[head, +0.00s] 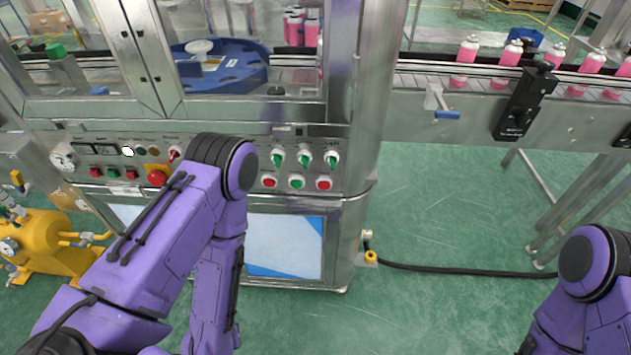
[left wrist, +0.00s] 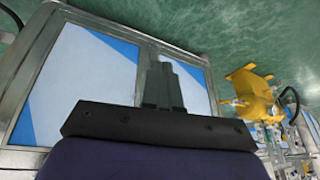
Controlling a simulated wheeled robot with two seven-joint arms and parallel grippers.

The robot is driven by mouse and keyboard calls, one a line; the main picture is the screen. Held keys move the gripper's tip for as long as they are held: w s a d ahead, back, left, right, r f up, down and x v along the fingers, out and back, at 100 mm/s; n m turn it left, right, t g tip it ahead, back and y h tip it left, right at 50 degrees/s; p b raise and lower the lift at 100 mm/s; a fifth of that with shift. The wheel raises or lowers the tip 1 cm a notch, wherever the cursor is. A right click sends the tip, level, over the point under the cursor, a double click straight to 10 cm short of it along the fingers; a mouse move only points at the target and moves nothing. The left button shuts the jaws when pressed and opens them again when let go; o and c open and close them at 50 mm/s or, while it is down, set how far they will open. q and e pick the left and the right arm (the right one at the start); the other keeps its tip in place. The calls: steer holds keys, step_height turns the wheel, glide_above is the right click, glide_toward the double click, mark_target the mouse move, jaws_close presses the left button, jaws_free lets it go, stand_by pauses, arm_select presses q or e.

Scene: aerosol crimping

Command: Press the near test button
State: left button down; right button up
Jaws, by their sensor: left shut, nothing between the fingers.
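The machine's front control panel (head: 345,157) shows in the head view. Its right part carries a row of red, green and red push buttons (head: 297,182) below several green rotary knobs (head: 304,159). Its left part has small red and green buttons (head: 113,173) and a red mushroom button (head: 157,177). Labels are too small to read, so I cannot tell which is the near test button. My left arm covers part of the panel. My left gripper (left wrist: 165,72) is shut and empty in the left wrist view, in front of the lower cabinet doors. My right gripper is out of view.
The lower cabinet doors (left wrist: 85,75) have white and blue panels. A yellow pump unit (head: 47,240) stands on the floor at left. A conveyor (head: 430,82) with pink cans runs to the right. A black cable (head: 450,269) crosses the green floor, otherwise open at front right.

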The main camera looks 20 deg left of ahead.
mark_target(324, 185)
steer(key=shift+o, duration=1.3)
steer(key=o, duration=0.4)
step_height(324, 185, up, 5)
steer(key=p, duration=0.5)
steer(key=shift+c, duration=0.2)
arm_select(q)
steer(key=w+d+r+m+t+h+p, duration=0.2)
steer(key=w+d+r+m+t+h, duration=0.1)
steer(key=w+d+r, duration=0.5)
steer(key=w+d+r+m+t+h+p, duration=0.2)
steer(key=w+d+r+m, duration=0.4)
steer(key=w+r, duration=0.7)
steer(key=shift+w+d+r+m+t+h, duration=0.35)
steer(key=shift+w+d+t+h, duration=0.25)
steer(key=shift+w+d+t, duration=0.6)
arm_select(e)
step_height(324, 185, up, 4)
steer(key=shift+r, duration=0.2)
arm_select(q)
steer(key=shift+w+a, duration=0.1)
steer(key=w+a, duration=0.2)
steer(key=w, duration=0.6)
steer(key=shift+w+a, duration=0.2)
